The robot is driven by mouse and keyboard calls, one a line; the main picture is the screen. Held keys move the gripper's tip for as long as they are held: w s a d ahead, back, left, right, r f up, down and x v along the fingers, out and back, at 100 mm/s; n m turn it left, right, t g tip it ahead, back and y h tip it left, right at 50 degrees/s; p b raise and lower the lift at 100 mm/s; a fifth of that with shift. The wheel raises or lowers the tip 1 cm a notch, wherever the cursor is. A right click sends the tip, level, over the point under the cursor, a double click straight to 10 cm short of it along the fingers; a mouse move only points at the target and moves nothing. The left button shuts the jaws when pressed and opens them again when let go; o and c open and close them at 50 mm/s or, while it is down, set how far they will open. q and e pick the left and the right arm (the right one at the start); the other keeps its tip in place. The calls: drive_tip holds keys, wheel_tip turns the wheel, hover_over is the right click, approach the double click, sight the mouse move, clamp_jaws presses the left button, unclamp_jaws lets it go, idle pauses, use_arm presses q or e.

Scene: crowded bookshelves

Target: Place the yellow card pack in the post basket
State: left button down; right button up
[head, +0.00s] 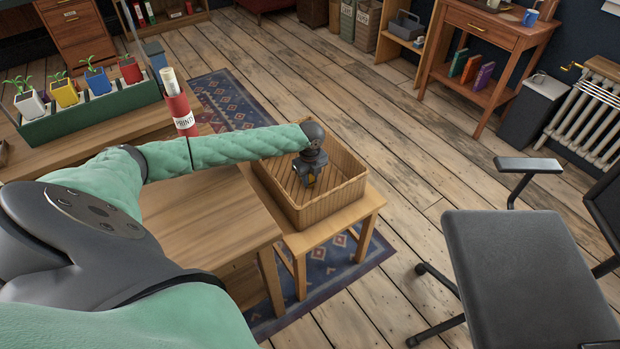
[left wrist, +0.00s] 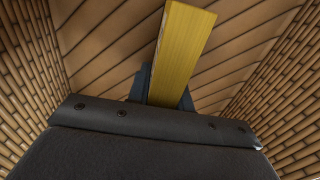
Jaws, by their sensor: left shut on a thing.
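The post basket (head: 345,174) is a brown slatted box on a small wooden stool beside the table. My left arm reaches across the table, and my left gripper (head: 308,179) is down inside the basket's walls. It is shut on the yellow card pack (head: 309,180), which is mostly hidden by the gripper in the head view. In the left wrist view the yellow card pack (left wrist: 182,50) stands out between the dark fingers (left wrist: 161,88), with the basket's slatted floor behind it and woven walls (left wrist: 285,85) on both sides. Whether the pack touches the floor cannot be told. My right gripper is not in view.
The wooden table (head: 215,215) adjoins the basket stool (head: 345,216). A red prints tube (head: 181,108) and a green planter box (head: 95,105) with several potted plants stand on the table. A grey office chair (head: 515,270) is at the right. Bare floor lies between.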

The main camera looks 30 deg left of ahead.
use_arm(q)
drive_tip(key=c, duration=1.3)
unclamp_jaws()
drive_tip(key=shift+o, duration=0.2)
wheel_tip(320, 180, up, 11)
drive_tip(key=shift+f, duration=0.15)
drive_tip(key=shift+r, duration=0.7)
